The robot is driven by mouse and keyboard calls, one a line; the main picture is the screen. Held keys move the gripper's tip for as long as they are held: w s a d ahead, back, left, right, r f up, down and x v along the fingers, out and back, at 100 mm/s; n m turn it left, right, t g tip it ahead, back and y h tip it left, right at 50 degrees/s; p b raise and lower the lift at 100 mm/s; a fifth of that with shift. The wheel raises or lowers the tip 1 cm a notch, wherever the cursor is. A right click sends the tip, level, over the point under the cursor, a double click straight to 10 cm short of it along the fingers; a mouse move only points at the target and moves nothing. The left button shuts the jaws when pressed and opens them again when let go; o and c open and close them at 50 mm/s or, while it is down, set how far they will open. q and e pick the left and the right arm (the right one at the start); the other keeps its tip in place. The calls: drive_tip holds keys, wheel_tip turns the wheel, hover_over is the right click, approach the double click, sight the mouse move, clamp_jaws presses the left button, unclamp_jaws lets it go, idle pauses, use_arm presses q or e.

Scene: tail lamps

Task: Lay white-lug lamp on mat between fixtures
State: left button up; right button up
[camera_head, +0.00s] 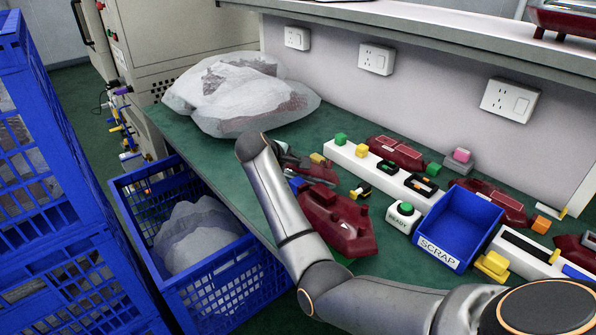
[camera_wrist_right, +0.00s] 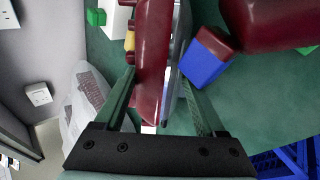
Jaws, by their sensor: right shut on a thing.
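In the right wrist view my right gripper (camera_wrist_right: 156,88) is shut on a dark red lamp (camera_wrist_right: 153,50) with a grey side. A small pale patch near the gripper's base may be its white lug; I cannot tell for sure. In the head view this lamp (camera_head: 318,170) lies low over the green work surface (camera_head: 215,165), beyond my forearm, which hides most of the gripper. Another dark red lamp (camera_head: 340,222) lies nearer, beside a blue block (camera_head: 297,185). White fixture strips (camera_head: 345,160) with coloured blocks run along the bench. My left gripper is not in view.
A blue SCRAP bin (camera_head: 458,225) and a green READY button (camera_head: 404,209) stand to the right. Clear bags (camera_head: 240,95) lie at the back left. A blue crate (camera_head: 225,285) stands below the bench edge. Further red lamps (camera_head: 397,152) lie behind the strip.

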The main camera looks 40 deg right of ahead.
clamp_jaws()
